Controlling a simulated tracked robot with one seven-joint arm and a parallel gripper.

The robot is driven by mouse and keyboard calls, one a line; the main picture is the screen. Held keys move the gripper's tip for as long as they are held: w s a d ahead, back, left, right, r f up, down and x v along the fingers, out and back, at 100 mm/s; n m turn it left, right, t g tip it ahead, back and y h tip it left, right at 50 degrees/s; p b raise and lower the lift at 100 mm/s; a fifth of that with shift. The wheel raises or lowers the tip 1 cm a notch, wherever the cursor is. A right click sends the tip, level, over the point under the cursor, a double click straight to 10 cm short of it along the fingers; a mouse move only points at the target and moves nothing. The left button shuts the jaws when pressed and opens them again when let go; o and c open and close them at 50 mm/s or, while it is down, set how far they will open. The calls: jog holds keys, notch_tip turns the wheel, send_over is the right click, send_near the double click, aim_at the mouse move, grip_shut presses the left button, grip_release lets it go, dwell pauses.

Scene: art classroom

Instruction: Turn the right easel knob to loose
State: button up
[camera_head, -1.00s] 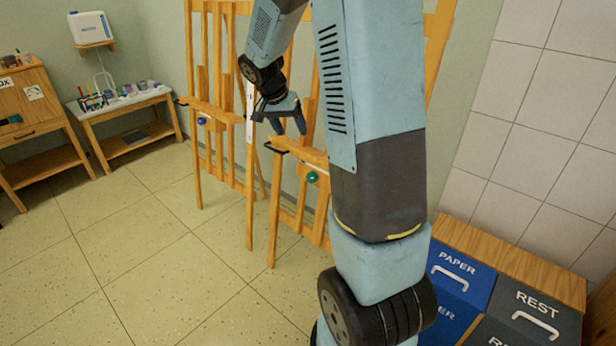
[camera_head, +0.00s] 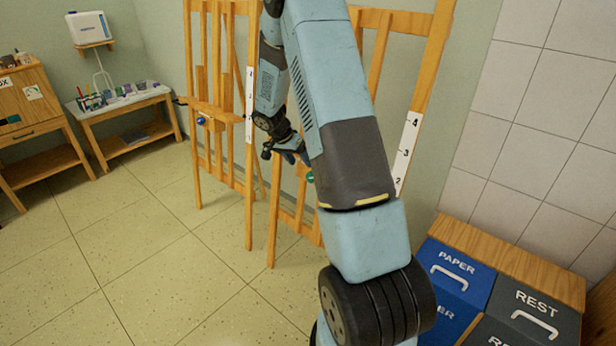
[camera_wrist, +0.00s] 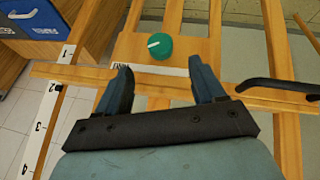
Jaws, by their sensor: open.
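The right easel (camera_head: 274,215) is a wooden frame, largely covered by my arm in the head view. In the wrist view its green round knob (camera_wrist: 174,48) sits on a wooden block (camera_wrist: 130,48). A white mark on the knob points to the left in that view. A small white label below the knob is partly hidden, and its words cannot be read. My gripper (camera_wrist: 160,69) is open and empty, its fingertips apart on the near side of the knob and not around it.
The left easel (camera_head: 248,190) with a blue knob (camera_head: 201,121) stands close to the left. Blue and grey bins (camera_head: 455,272) stand at the right. A black clamp handle (camera_wrist: 280,86) sticks out at the right of the wrist view. The floor at left is clear.

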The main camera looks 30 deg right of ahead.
aim_at(309, 177)
jog(key=x, duration=0.9)
jog(key=shift+c, duration=0.3)
jog(key=c, duration=0.9)
jog(key=shift+a, duration=0.2)
jog(key=shift+c, duration=0.5)
jog(key=shift+d, duration=0.15)
